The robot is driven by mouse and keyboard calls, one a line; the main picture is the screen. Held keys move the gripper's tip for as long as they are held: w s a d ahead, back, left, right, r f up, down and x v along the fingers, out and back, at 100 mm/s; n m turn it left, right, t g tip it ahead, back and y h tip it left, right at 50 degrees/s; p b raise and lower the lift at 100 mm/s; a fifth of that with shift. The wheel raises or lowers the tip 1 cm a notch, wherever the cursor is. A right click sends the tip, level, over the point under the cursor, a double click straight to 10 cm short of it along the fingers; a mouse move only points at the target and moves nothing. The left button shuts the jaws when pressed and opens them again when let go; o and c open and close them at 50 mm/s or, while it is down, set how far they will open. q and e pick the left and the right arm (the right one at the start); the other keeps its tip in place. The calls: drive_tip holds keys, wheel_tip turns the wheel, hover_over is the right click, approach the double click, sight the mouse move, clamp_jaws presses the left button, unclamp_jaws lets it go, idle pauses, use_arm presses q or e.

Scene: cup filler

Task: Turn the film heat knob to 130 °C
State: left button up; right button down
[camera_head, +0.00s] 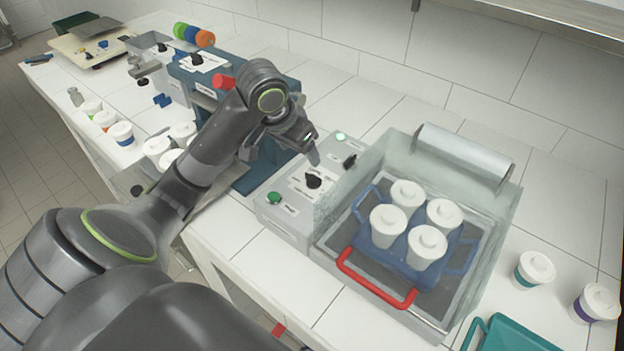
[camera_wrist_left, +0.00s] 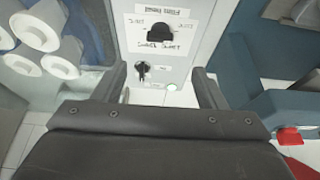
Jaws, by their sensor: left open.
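The film heat knob (camera_head: 313,180) is a black dial on a white scale plate on top of the grey control box (camera_head: 268,216). In the left wrist view the knob (camera_wrist_left: 160,33) sits upper centre, beyond my fingertips, with temperature labels around it too small to read. Its setting cannot be told. My left gripper (camera_head: 312,150) is just above and behind the knob in the head view, not touching it. In the left wrist view its two fingers (camera_wrist_left: 160,70) are apart with nothing between them. My right gripper is not in view.
A smaller black switch (camera_head: 349,160), a green light (camera_head: 340,137) and a green button (camera_head: 274,198) are on the same box. A clear-walled chamber (camera_head: 412,150) with lidded cups on a blue tray stands right beside it. A blue machine (camera_head: 262,176) stands left.

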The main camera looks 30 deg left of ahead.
use_arm(q)
drive_tip(key=b, duration=0.5)
approach(313, 176)
drive_tip(key=x, duration=0.2)
drive_tip(key=shift+f, duration=0.4)
drive_tip(key=x, duration=0.5)
drive_tip(key=shift+w+r, duration=0.1)
drive_tip(key=shift+w, duration=0.05)
drive_tip(key=shift+w+f, duration=0.2)
drive_tip(key=shift+f, duration=0.25)
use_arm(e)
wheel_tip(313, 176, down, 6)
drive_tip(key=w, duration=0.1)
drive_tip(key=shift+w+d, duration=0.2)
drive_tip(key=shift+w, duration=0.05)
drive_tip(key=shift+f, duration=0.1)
